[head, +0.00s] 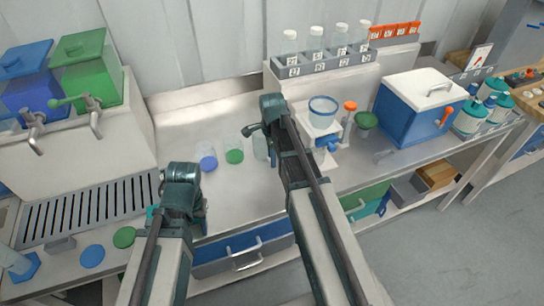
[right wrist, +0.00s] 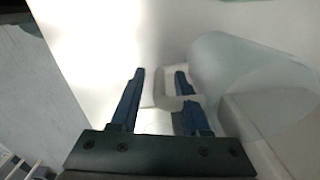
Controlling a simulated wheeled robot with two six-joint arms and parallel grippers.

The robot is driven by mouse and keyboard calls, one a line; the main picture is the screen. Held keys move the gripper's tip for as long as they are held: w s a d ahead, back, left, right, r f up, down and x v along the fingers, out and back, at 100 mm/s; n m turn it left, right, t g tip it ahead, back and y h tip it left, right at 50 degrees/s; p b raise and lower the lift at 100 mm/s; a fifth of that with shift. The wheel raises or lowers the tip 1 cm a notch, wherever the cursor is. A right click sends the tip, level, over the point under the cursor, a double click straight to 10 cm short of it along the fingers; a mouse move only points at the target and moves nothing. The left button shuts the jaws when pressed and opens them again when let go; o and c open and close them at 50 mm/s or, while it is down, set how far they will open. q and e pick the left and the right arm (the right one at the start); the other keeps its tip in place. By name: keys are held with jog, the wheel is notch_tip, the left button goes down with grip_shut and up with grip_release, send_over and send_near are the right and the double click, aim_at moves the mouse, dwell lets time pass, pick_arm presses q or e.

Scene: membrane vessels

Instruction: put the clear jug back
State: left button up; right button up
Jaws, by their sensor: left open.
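The clear jug (head: 261,148) stands on the bench, mostly hidden behind my right arm in the head view. In the right wrist view its pale see-through body (right wrist: 245,75) is at the right, with its handle (right wrist: 162,88) toward me. My right gripper (right wrist: 160,75) is open, and part of the handle shows between its fingers, with a gap to the left finger. My left gripper (head: 180,178) is over the bench's front left, apart from the jug; its fingertips are hard to make out.
Two clear cups, one with blue (head: 208,162) and one with green (head: 234,156), stand between my arms. A dispenser with blue (head: 30,95) and green (head: 90,80) tanks is at left. A bottle rack (head: 325,62) and a blue cooler (head: 408,115) are at right.

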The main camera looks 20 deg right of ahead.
jog(key=shift+r, duration=0.1)
notch_tip(320, 180, up, 12)
jog(key=p, duration=1.2)
jog(key=shift+s+r, duration=0.1)
jog(key=s+a+n+h, duration=0.1)
jog(key=s+a+n, duration=1.6)
jog(key=n, duration=0.6)
jog(key=shift+s+n, duration=0.3)
jog(key=shift+s, duration=0.3)
jog(key=shift+a, duration=0.1)
notch_tip(320, 180, down, 6)
jog(key=b, duration=0.5)
jog(key=shift+r, duration=0.15)
jog(key=shift+a, duration=0.1)
